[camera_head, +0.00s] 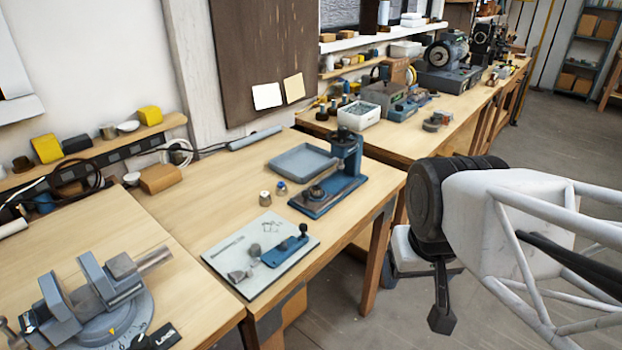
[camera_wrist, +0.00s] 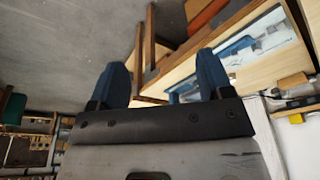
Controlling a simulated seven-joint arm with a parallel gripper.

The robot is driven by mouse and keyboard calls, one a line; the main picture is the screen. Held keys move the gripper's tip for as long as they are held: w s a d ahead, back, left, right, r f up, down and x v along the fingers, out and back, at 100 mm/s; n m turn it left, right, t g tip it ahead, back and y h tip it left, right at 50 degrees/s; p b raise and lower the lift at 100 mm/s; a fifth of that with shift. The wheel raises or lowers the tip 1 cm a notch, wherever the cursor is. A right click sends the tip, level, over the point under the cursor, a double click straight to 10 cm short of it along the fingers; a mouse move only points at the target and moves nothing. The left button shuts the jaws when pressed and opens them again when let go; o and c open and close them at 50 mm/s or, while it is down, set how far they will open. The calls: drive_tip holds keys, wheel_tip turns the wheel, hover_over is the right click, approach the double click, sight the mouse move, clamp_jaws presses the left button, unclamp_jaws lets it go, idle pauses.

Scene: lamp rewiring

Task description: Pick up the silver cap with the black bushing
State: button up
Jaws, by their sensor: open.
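Two small silver caps stand upright side by side on the wooden bench, between the white mat and the blue press. In the head view my arm's end hangs over the floor at the right, well away from the caps and beyond the bench edge.
A blue press (camera_head: 335,180) stands just right of the caps, with a grey-blue tray (camera_head: 302,160) behind. A white mat (camera_head: 225,262) in front holds small metal parts and a blue fixture. A vise (camera_head: 95,300) stands at the front left. Bare wood lies left of the caps.

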drive_tip(key=shift+w, duration=0.1)
drive_tip(key=w+f+n+g+y, duration=0.25)
drive_tip(key=w+n+y, duration=0.55)
drive_tip(key=w, duration=2)
drive_tip(key=w+d+f+n+y, duration=0.1)
drive_tip(key=w+d+f+n, duration=0.1)
drive_tip(key=w, duration=0.5)
drive_tip(key=w+d+f+n+y, duration=0.2)
drive_tip(key=w+d+f+n, duration=0.1)
drive_tip(key=w+f, duration=0.4)
drive_tip(key=w+d+f+n+y, duration=0.1)
drive_tip(key=w+d+f+n, duration=0.1)
drive_tip(key=w+f+n, duration=0.3)
drive_tip(key=shift+w+d+f, duration=0.1)
drive_tip(key=shift+w, duration=1)
drive_tip(key=shift+w+d+f, duration=0.1)
drive_tip(key=shift+w, duration=1)
drive_tip(key=shift+a, duration=0.1)
approach(316, 191)
drive_tip(key=shift+w+a+f, duration=0.4)
drive_tip(key=shift+w+a, duration=0.05)
drive_tip(key=shift+a, duration=0.15)
drive_tip(key=shift+w+a+f, duration=0.4)
drive_tip(key=shift+w+a, duration=0.05)
drive_tip(key=shift+a, duration=0.2)
drive_tip(key=shift+a, duration=0.1)
